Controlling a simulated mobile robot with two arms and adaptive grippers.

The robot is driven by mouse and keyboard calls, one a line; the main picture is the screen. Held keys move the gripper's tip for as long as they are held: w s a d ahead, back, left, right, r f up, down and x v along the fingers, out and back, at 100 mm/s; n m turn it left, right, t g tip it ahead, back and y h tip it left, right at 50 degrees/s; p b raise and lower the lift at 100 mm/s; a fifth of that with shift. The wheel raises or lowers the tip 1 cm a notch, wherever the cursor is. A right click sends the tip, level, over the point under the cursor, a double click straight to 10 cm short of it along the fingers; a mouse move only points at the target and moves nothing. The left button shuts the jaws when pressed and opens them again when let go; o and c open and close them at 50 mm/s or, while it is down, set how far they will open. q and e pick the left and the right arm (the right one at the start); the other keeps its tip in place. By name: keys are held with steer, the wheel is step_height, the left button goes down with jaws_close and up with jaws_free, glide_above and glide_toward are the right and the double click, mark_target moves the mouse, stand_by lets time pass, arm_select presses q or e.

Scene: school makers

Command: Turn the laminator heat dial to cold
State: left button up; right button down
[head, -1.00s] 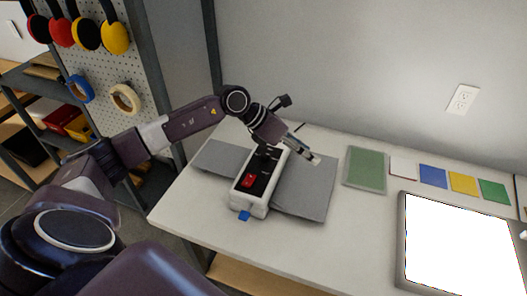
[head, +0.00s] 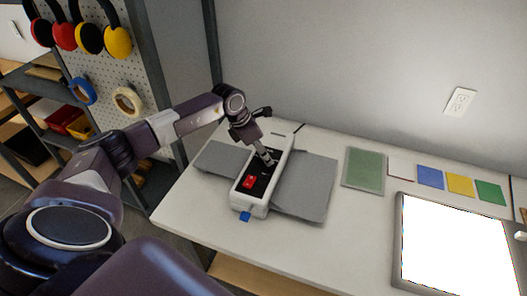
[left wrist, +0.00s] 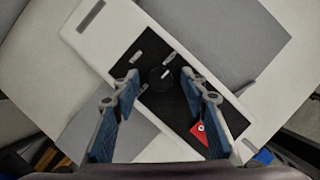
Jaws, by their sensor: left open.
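The laminator (head: 251,207) is a white unit with a black top panel, standing on the table with grey trays on both sides. In the left wrist view its body (left wrist: 236,118) runs diagonally. A round black dial (left wrist: 160,79) with a light mark sits on the black panel. My left gripper (head: 268,160) points down over the panel. In the left wrist view the left gripper (left wrist: 160,77) is open, with its two fingertips on either side of the dial. I cannot tell whether they touch it. A red switch (head: 249,182) is on the panel nearer the front. My right gripper is not seen.
A green board (head: 364,168) and several coloured cards lie to the right on the table (head: 345,225). A bright white light panel (head: 455,245) is at the front right. A blue tab (head: 245,216) is at the laminator's front end. A pegboard with ear muffs (head: 118,41) stands at the left.

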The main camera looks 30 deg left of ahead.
arm_select(q)
steer(key=shift+c, duration=0.3)
jaws_close()
